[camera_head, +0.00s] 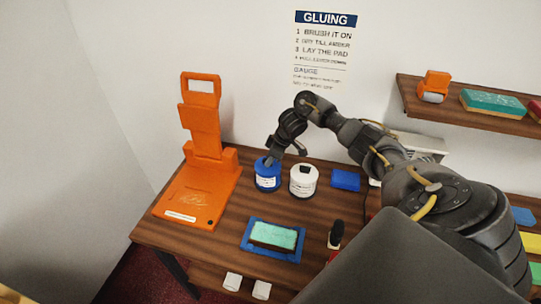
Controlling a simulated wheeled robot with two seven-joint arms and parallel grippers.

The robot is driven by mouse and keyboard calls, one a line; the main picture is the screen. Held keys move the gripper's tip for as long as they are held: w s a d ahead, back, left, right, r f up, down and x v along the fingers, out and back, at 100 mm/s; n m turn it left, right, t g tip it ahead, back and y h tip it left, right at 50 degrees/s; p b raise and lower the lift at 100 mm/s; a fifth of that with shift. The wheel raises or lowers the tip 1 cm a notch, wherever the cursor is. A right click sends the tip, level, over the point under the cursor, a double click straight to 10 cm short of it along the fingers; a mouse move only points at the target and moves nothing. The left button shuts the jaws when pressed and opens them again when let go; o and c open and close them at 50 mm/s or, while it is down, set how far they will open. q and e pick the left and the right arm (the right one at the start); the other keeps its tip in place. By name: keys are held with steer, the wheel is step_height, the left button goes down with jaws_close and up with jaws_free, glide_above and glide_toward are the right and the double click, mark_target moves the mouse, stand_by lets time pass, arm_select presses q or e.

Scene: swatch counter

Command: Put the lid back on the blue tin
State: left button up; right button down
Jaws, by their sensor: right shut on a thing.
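The blue tin (267,184) with a white label stands upright at the back of the wooden counter, right of the orange stand. My right gripper (271,160) reaches down from the right to the top of this tin and is shut on the tin's lid. The lid is small and mostly hidden by the fingers. It is at or just over the tin's mouth; I cannot tell whether it is seated. My left gripper is not in view.
A white tin (303,182) with a dark top stands close right of the blue tin. An orange stand (186,198) is at left, a blue tray (250,247) with a teal-topped block in front. A blue block (345,180) and a dark bottle (335,236) are at right.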

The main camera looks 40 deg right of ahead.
steer(key=c, duration=0.8)
jaws_free()
step_height(320, 180, up, 5)
steer(key=p, duration=0.5)
steer(key=shift+p, duration=0.3)
steer(key=shift+r, duration=1)
